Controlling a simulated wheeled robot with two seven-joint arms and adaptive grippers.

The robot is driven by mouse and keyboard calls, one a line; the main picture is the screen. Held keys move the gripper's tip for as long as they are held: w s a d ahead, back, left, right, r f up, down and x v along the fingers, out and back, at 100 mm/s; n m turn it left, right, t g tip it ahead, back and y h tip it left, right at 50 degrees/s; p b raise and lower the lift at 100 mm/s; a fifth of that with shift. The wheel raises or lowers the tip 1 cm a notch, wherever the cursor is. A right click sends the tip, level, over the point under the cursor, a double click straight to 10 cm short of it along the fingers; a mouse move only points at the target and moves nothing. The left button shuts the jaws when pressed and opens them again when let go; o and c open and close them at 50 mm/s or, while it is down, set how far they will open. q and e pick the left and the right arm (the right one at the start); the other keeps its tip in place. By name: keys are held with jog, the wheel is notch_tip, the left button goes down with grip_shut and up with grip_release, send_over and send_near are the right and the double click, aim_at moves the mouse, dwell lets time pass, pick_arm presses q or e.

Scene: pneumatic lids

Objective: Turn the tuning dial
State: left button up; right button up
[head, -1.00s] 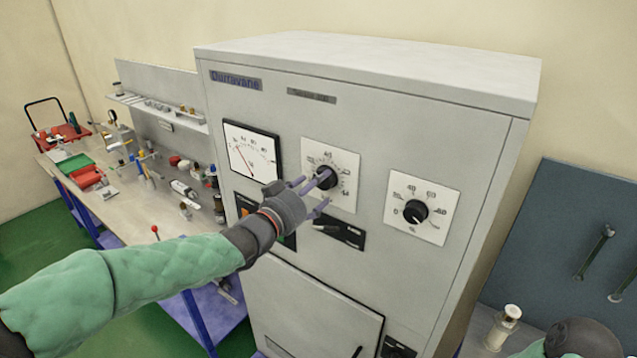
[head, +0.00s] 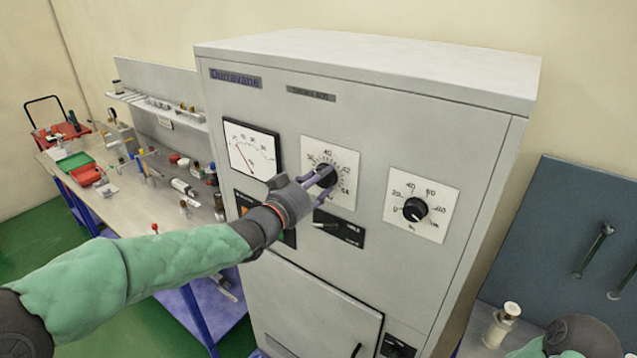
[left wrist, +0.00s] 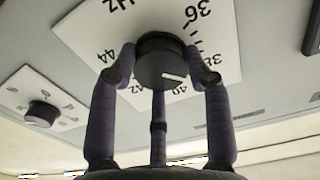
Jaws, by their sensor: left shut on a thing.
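The tuning dial (head: 327,176) is a round black knob on a white scale plate (head: 344,151) in the middle of the grey cabinet's front. My left gripper (head: 326,180) is at it, fingers shut around the knob. In the left wrist view the knob (left wrist: 161,59) sits between the purple fingers (left wrist: 160,75), with a white pointer mark on its face near 40. The plate (left wrist: 115,32) shows Hz and numbers from 36 to 44. My right gripper cannot be made out; only part of my right arm shows at the lower right.
A second black dial (head: 415,210) is to the right, with a needle meter (head: 252,150) to the left and a black switch panel (head: 339,229) below. A workbench (head: 130,195) with tools stands left. A blue-grey board (head: 570,240) is at right.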

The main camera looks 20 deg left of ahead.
pick_arm(q)
jog(key=shift+f+n, duration=0.3)
jog(key=shift+n, duration=0.1)
jog(key=o, duration=1.1)
jog(key=shift+f, duration=0.1)
jog(key=shift+c, duration=0.2)
jog(key=shift+o, duration=0.4)
jog(key=shift+s+r, duration=0.1)
jog(key=shift+r, duration=0.1)
jog(key=shift+s+a, duration=0.2)
jog(key=shift+s, duration=0.05)
jog(key=v, duration=1.1)
jog(key=shift+s, duration=0.1)
